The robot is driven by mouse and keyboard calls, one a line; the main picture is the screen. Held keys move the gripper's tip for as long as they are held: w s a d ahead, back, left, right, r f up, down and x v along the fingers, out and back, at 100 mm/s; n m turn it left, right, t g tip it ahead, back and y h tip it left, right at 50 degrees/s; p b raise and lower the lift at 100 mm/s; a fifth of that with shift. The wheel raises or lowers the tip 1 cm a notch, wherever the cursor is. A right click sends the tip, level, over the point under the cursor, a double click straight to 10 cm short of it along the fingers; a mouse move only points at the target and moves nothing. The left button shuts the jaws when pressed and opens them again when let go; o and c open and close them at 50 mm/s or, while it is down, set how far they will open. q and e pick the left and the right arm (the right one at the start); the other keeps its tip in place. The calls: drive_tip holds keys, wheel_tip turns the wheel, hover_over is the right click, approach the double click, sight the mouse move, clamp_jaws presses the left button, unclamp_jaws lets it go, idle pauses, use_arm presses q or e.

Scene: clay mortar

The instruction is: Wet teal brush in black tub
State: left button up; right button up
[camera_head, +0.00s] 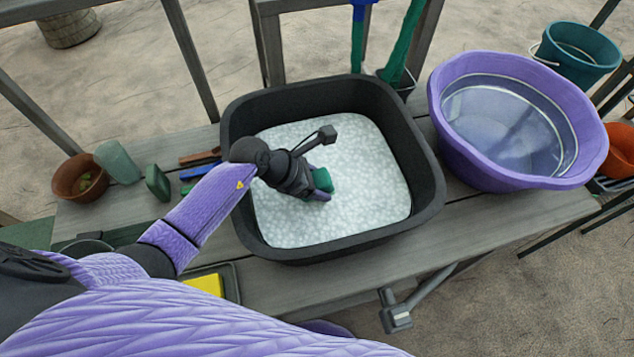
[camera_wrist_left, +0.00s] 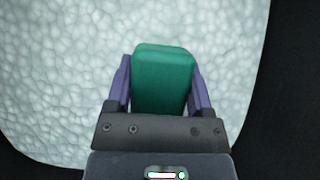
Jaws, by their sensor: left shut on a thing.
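A black tub (camera_head: 426,185) stands on the grey bench, filled with a pale, bubbly white surface (camera_head: 370,190). My left gripper (camera_head: 318,190) is over the middle of the tub, pointing down. It is shut on a teal block-like thing, the teal brush (camera_head: 323,180), which also shows between the two purple fingers of the gripper in the left wrist view (camera_wrist_left: 163,80). The brush is at or just above the white surface; I cannot tell whether it touches. Its underside is hidden. My right gripper is not in view.
A purple basin (camera_head: 448,130) of clear liquid stands right of the tub. Left of the tub are a brown pot (camera_head: 80,180), green blocks (camera_head: 157,183) and a blue-handled item (camera_head: 200,171). A yellow thing (camera_head: 206,284) lies at the front. A teal bucket (camera_head: 580,55) is far right.

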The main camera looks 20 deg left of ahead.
use_arm(q)
wheel_tip(320, 180, up, 14)
drive_tip(key=p, duration=1.1)
drive_tip(key=shift+f, duration=0.1)
